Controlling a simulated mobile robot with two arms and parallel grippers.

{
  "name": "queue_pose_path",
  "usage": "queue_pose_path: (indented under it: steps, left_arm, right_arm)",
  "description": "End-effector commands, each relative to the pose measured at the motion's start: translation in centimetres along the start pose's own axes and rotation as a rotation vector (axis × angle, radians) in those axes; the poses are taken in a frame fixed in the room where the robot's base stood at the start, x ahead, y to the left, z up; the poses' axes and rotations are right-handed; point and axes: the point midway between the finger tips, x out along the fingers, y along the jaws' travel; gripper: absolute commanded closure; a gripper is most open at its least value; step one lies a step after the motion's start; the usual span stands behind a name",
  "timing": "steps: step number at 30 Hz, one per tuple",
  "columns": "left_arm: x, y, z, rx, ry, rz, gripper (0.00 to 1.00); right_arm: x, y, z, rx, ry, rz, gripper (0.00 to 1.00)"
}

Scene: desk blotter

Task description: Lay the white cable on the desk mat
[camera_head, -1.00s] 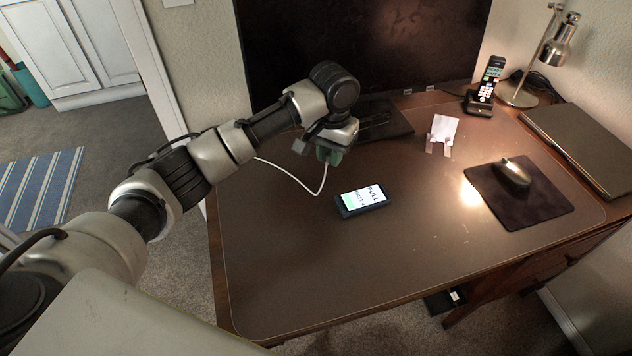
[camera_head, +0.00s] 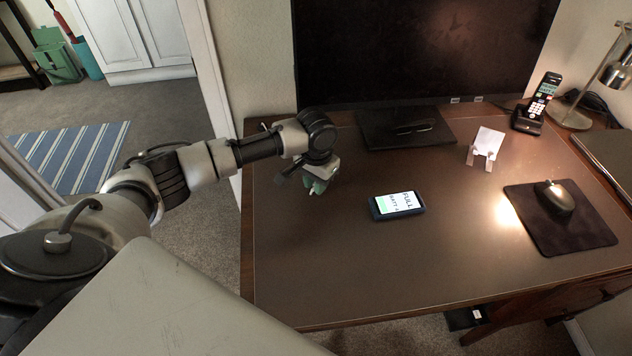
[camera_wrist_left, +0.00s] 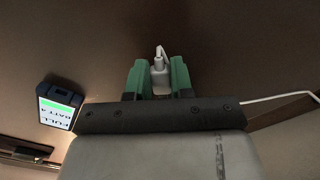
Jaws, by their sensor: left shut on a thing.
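My left gripper (camera_head: 316,187) is over the left part of the brown desk mat (camera_head: 340,265), to the left of the phone. In the left wrist view its green fingers (camera_wrist_left: 160,76) are shut on the white plug end of the white cable (camera_wrist_left: 159,72). A length of the cable also comes out at the right of that view. In the head view the cable is mostly hidden by my arm and gripper; only a small pale bit shows at the fingertips. I cannot tell whether the plug touches the mat. My right gripper is not in view.
A phone (camera_head: 397,204) with a lit screen lies on the mat. A mouse (camera_head: 555,198) sits on a dark pad (camera_head: 570,235). The mat's front is clear.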

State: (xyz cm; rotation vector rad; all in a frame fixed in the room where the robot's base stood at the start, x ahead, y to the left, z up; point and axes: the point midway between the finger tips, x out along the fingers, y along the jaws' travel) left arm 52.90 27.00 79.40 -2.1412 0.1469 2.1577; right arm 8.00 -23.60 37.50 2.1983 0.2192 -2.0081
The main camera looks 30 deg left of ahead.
Motion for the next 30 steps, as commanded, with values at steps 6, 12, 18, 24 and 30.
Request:
queue_pose_path:
  steps: [6,12,18,24,30]
  left_arm:
    - [0.4,0.0,0.0,0.000,0.002,0.000,1.00]
    - [0.6,0.0,0.0,0.000,0.001,0.001,0.75]
    - [0.6,0.0,0.0,0.000,0.001,0.000,0.53]
    - [0.6,0.0,0.0,0.000,0.001,0.000,0.53]
    - [-1.3,0.0,-0.1,0.000,0.004,0.000,0.53]
  right_arm:
    - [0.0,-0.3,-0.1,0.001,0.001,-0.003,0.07]
    - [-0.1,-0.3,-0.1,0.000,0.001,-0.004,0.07]
    - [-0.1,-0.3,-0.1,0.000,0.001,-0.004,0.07]
    - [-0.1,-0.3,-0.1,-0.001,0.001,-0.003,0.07]
    - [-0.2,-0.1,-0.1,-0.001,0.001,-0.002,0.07]
